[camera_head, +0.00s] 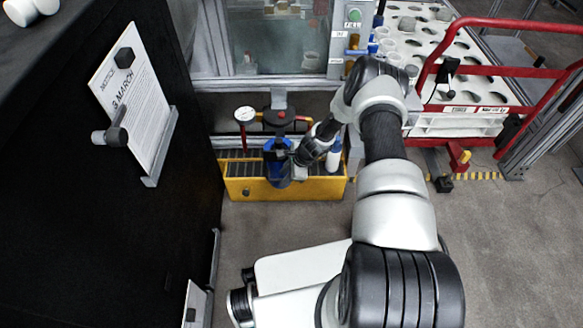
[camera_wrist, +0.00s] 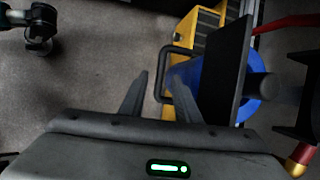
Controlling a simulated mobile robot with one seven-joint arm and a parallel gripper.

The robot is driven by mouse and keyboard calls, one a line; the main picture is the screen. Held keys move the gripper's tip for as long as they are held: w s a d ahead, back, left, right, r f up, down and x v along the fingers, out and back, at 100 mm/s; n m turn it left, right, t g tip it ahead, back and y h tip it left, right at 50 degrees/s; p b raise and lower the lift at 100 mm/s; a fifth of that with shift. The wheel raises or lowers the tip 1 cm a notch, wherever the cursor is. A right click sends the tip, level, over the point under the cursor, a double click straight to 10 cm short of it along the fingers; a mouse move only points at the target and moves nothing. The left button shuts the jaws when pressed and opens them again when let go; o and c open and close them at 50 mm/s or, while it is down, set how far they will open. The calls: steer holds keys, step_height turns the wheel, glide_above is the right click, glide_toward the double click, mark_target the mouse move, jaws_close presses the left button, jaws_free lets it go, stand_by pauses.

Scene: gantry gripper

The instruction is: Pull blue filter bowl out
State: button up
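The blue filter bowl (camera_head: 273,166) hangs at the yellow bin, under a black-and-red head with a gauge. In the wrist view the blue bowl (camera_wrist: 252,109) is partly hidden by a black plate (camera_wrist: 228,65). A black U-shaped handle (camera_wrist: 163,72) sticks out from its left side. My gripper (camera_wrist: 160,84) is open, with its two fingers apart. The handle's outer bar appears between the fingertips in the picture; I see no clear contact. In the head view my gripper (camera_head: 298,166) is at the bowl's right side, and its fingers are hard to make out.
The yellow bin (camera_head: 322,188) stands on the floor below and around the bowl. A white-and-blue bottle (camera_head: 334,155) is close to my wrist on the right. A black cabinet (camera_head: 60,200) stands at the left. A red-railed cart (camera_head: 480,110) stands at the right.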

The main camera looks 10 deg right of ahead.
steer(key=p+v, duration=0.3)
steer(key=v, duration=1.3)
steer(key=shift+r+p, duration=0.35)
steer(key=shift+r, duration=0.05)
